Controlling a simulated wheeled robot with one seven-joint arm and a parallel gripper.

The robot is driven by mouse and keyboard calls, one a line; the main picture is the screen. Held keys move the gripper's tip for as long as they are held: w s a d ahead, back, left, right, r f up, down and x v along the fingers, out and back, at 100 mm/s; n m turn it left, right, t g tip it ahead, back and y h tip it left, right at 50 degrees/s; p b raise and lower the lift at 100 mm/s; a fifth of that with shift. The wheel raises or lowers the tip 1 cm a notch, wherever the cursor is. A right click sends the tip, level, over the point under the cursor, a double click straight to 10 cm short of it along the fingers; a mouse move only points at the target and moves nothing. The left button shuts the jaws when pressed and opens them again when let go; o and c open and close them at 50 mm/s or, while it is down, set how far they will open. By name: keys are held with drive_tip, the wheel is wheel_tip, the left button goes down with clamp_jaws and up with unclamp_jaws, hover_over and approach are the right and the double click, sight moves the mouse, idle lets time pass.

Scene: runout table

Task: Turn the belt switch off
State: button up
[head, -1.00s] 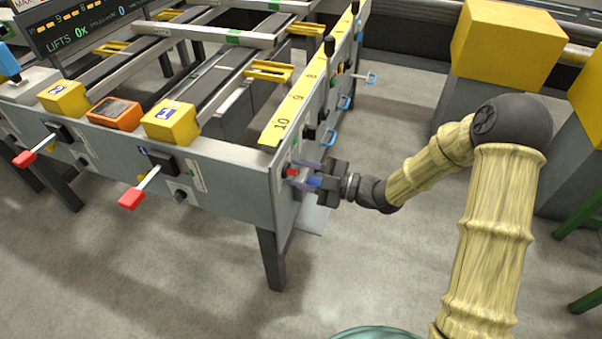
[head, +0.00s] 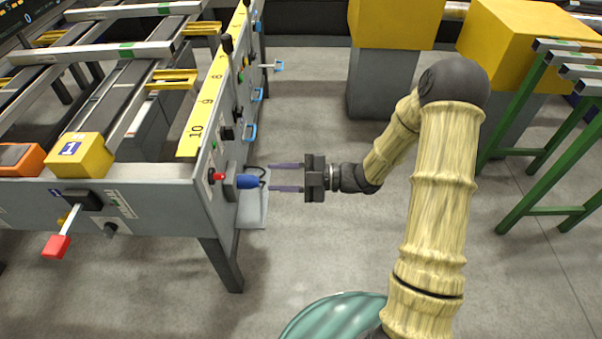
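The end panel (head: 206,206) of the runout table carries several controls, and I cannot tell for certain which is the belt switch. A red knob (head: 218,177) sits near its front corner, with a blue cylindrical part (head: 247,182) sticking out just right of it. Farther back along the panel is a small black control (head: 227,134). My gripper (head: 269,178) is to the right of the blue part, pointing left at it. Its two purple fingers are spread and nothing shows between them. The fingertips look apart from the panel.
Blue handles (head: 250,132) and a black-knobbed lever (head: 226,45) stick out farther along the panel. A red-tipped lever (head: 56,246) projects from the front side. Yellow boxes on grey pedestals (head: 383,84) and a green rack (head: 545,150) stand right. Floor between is clear.

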drive_tip(key=d, duration=0.5)
drive_tip(key=shift+s, duration=0.2)
drive_tip(key=shift+w+a, duration=0.1)
